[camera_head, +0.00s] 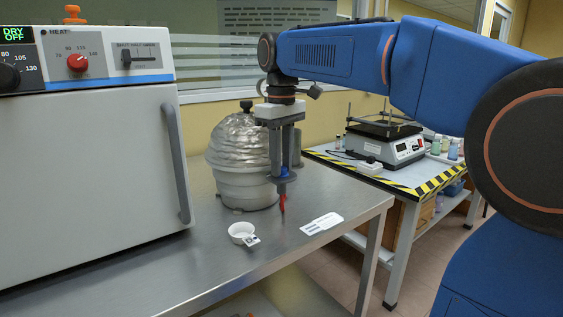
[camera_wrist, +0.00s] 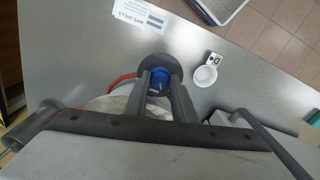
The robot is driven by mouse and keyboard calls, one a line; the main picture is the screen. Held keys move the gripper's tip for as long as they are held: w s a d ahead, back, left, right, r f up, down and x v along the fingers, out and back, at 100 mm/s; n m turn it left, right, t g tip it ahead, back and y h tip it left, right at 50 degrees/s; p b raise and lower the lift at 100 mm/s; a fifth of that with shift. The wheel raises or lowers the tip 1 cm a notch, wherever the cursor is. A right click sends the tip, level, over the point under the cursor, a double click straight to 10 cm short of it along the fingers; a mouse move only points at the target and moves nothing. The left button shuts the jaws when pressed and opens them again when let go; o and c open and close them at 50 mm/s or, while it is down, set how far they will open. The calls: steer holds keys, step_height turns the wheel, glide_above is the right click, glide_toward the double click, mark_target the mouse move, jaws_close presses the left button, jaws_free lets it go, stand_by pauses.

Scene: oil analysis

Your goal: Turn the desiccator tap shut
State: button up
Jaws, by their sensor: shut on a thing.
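The desiccator (camera_head: 243,165) is a pale round vessel with a silvery domed lid and a dark knob on top. It stands on the steel bench right of the oven; my gripper hides part of its right side. Its tap has a blue part (camera_wrist: 158,84), with a red piece (camera_head: 283,203) showing below my fingers. My gripper (camera_head: 283,176) points straight down at the desiccator's right side. In the wrist view my gripper (camera_wrist: 159,80) has its fingers on both sides of the blue tap, shut on it. The tap's exact turn angle is hard to tell.
The oven (camera_head: 90,170) with its upright handle stands close on the left. A small white dish (camera_head: 241,232) and a printed card (camera_head: 322,223) lie on the steel bench (camera_head: 180,275) in front. A second table with a hotplate (camera_head: 385,146) stands behind on the right.

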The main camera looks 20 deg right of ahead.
steer(key=m, duration=0.5)
steer(key=shift+m, duration=0.4)
stand_by(0.3)
steer(key=o, duration=1.1)
step_height(320, 180, up, 17)
steer(key=shift+r, duration=0.2)
